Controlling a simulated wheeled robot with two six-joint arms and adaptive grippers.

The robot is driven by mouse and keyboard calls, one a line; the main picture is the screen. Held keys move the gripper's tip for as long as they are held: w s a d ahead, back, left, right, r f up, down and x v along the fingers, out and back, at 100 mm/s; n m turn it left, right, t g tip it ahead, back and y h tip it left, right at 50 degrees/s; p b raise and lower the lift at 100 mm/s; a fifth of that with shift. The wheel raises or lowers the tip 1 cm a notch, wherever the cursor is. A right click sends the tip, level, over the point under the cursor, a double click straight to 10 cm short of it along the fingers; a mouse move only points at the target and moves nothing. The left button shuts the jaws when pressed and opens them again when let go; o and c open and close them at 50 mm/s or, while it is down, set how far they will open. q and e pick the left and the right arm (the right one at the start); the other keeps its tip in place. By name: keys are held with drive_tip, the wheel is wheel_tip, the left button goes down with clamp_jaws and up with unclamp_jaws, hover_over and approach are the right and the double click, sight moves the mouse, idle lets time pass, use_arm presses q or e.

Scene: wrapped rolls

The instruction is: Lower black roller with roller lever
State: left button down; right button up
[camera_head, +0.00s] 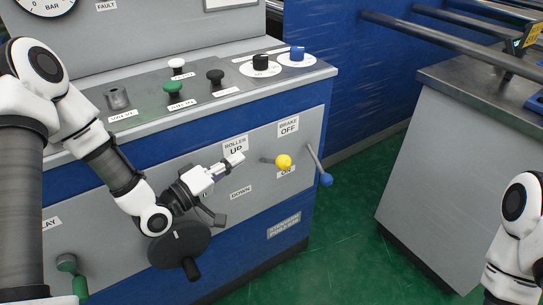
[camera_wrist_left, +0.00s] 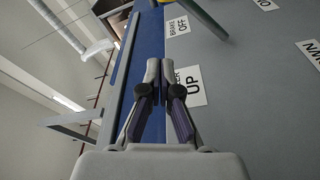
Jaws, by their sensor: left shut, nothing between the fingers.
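The yellow-knobbed lever (camera_head: 284,161) sticks out from the grey front panel, just right of the ROLLER UP label (camera_head: 235,147) and above the DOWN label (camera_head: 241,192). My left gripper (camera_head: 236,158) is shut and empty in front of the ROLLER UP label, left of the yellow knob and apart from it. In the left wrist view its closed fingertips (camera_wrist_left: 160,66) cover part of that label, and a lever shaft (camera_wrist_left: 206,20) shows at the top. I cannot make out a black roller. My right gripper is out of view.
A blue-knobbed lever (camera_head: 326,180) by the BRAKE labels hangs close right of the yellow knob. A black handwheel (camera_head: 180,245) is below my left gripper. Push buttons (camera_head: 216,77) line the sloped top. Green floor (camera_head: 340,235) lies between the machine and a grey cabinet (camera_head: 440,170).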

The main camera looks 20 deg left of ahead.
sight(274, 162)
use_arm(q)
drive_tip(key=w+d+b, duration=0.2)
drive_tip(key=w+d, duration=0.4)
drive_tip(key=d, duration=0.1)
drive_tip(key=shift+f, duration=0.45)
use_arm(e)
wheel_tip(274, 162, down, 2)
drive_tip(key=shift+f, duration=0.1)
use_arm(q)
drive_tip(key=shift+f, duration=0.1)
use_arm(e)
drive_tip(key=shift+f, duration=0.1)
